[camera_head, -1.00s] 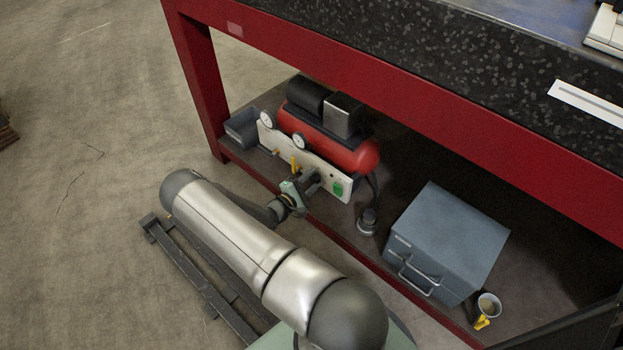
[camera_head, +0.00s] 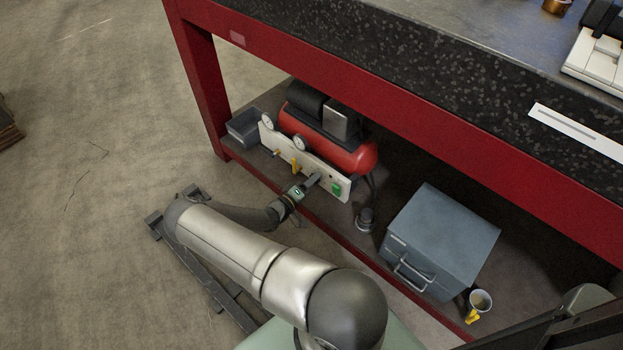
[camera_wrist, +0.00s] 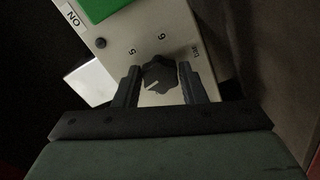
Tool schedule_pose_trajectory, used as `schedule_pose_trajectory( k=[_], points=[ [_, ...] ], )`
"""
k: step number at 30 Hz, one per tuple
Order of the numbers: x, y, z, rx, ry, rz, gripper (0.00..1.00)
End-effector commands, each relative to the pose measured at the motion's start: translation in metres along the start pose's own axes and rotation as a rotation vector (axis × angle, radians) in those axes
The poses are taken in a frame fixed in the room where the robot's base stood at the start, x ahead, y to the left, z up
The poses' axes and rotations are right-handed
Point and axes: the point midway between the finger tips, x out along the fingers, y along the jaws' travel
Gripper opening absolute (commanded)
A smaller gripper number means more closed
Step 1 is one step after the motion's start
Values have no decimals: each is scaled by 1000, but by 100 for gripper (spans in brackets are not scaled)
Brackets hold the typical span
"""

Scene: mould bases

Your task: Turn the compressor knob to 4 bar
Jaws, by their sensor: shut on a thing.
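The compressor (camera_head: 352,157) is red with black parts on top and sits on the shelf under the bench. Its pale front panel (camera_head: 266,137) carries two round gauges, a yellow lever and a green switch. In the wrist view the dark compressor knob (camera_wrist: 161,72) stands between the two fingers of my gripper (camera_wrist: 160,80), which is shut on it. A short white mark on the knob points to the lower left of the picture. The printed 5, 6 and "bar" show above the knob; other numbers are hidden. My gripper (camera_head: 311,181) also reaches the panel in the head view.
A grey bin (camera_head: 243,127) is at the left. The red bench beam (camera_head: 400,118) runs above; open floor lies at the left.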

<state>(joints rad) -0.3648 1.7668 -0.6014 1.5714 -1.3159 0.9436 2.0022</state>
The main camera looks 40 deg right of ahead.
Motion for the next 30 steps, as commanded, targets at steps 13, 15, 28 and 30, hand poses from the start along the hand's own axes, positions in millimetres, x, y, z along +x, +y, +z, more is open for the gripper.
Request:
schedule_pose_trajectory(
  k=[13, 15, 28, 30],
  points=[
    [-2, -1, -1, 189, 1, -2, 15],
    [-1, -1, 0, 199, 1, -2, 15],
    [-2, -1, 0, 208, 0, -2, 15],
    [-1, -1, 0, 208, 0, -2, 51]
  ],
)
